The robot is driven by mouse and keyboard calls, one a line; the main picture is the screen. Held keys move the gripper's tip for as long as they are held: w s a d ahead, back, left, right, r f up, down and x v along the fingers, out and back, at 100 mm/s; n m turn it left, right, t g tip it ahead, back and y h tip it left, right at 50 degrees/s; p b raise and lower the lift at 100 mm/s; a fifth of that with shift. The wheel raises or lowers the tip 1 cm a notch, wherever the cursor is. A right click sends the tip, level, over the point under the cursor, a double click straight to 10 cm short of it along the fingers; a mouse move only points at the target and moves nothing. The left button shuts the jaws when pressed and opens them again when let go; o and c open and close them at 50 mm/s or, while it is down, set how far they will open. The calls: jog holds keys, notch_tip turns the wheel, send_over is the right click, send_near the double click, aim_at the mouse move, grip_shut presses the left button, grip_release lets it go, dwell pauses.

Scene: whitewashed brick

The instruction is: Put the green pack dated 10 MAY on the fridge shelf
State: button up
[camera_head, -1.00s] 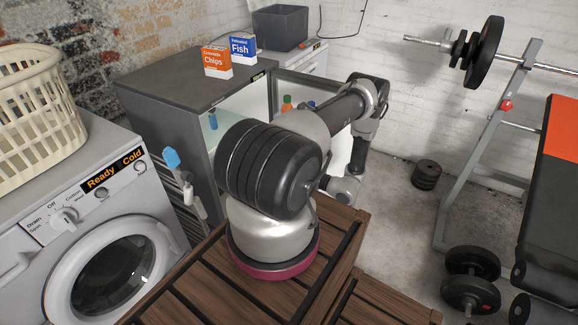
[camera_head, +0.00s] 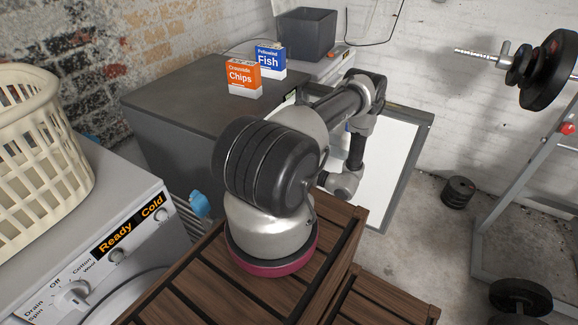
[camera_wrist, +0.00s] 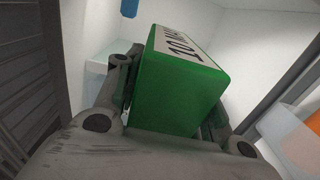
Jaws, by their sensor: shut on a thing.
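The green pack (camera_wrist: 180,88) is between the fingers of my gripper (camera_wrist: 168,102) in the wrist view, with "10 MAY" partly readable on its white label. My gripper is shut on it and the pack looks tilted. White walls surround it there, like the inside of the fridge. A pale glassy edge (camera_wrist: 97,82) lies left of the pack; I cannot tell if it is the shelf. In the head view the grey fridge (camera_head: 165,100) stands with its door (camera_head: 400,150) open. My arm hides the fridge opening, my gripper and the pack.
An orange Chips box (camera_head: 243,78) and a blue Fish box (camera_head: 270,60) stand on the fridge top. A washing machine (camera_head: 130,235) with a laundry basket (camera_head: 40,150) is at left. Weights (camera_head: 457,192) and a rack (camera_head: 530,190) are at right. An orange thing (camera_wrist: 304,140) is near the gripper.

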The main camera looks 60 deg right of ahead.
jog(key=w+a+f, duration=0.1)
jog(key=w+a, duration=0.1)
jog(key=w, duration=2.6)
jog(key=shift+a+f, duration=0.1)
jog(key=o, duration=1.4)
jog(key=s, duration=1.2)
jog(key=shift+d, duration=0.35)
